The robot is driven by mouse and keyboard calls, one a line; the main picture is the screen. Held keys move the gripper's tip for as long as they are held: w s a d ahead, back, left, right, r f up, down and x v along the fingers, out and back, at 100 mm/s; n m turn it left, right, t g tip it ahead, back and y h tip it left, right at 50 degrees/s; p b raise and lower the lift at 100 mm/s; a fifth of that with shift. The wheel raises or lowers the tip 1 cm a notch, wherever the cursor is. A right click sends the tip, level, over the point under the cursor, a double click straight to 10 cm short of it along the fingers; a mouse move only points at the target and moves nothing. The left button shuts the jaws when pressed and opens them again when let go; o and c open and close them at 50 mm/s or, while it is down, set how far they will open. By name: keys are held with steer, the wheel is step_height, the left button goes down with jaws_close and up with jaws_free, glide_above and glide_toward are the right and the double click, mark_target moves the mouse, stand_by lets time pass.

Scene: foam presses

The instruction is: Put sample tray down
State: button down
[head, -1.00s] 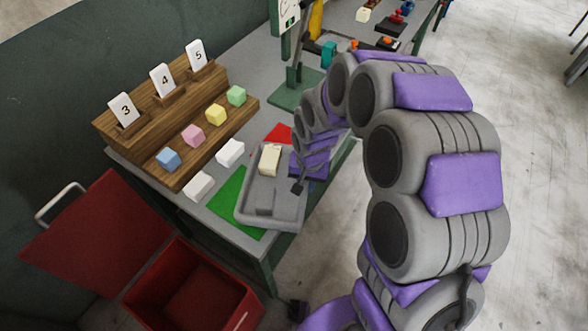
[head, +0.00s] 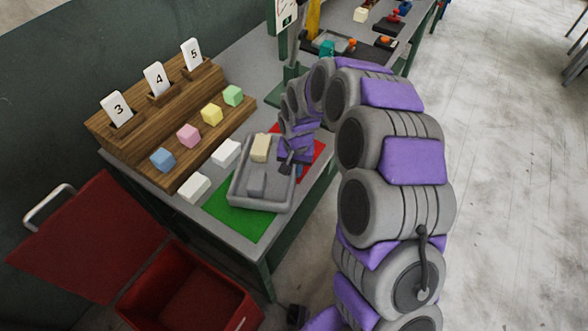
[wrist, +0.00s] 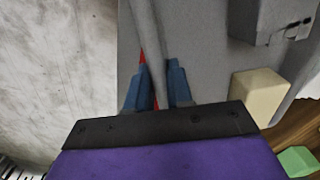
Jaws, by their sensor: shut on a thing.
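The grey sample tray (head: 240,198) is over the green mat (head: 235,222) at the near end of the bench in the head view. It holds a cream block (head: 260,148) and a grey block (head: 257,183). My gripper (head: 292,160) is at the tray's right side. In the wrist view, the blue fingers of my gripper (wrist: 158,85) are shut on the tray's wall (wrist: 150,45), with the cream block (wrist: 258,95) beside them. I cannot tell whether the tray's underside touches the mat.
A red mat (head: 312,153) lies right of the tray. White blocks (head: 194,187) and a wooden stepped rack (head: 150,115) with coloured cubes stand to its left. An open red bin (head: 190,290) is below the bench's near edge.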

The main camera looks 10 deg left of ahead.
steer(key=shift+f, duration=0.1)
steer(key=c, duration=1.5)
jaws_free()
steer(key=shift+f, duration=0.1)
steer(key=o, duration=0.5)
steer(key=r+p, duration=0.1)
steer(key=r, duration=0.7)
steer(key=r+p, duration=0.1)
steer(key=r, duration=0.3)
steer(key=shift+d+r+p, duration=0.2)
steer(key=shift+d+p, duration=0.05)
steer(key=shift+p, duration=0.05)
steer(key=shift+d+r, duration=0.1)
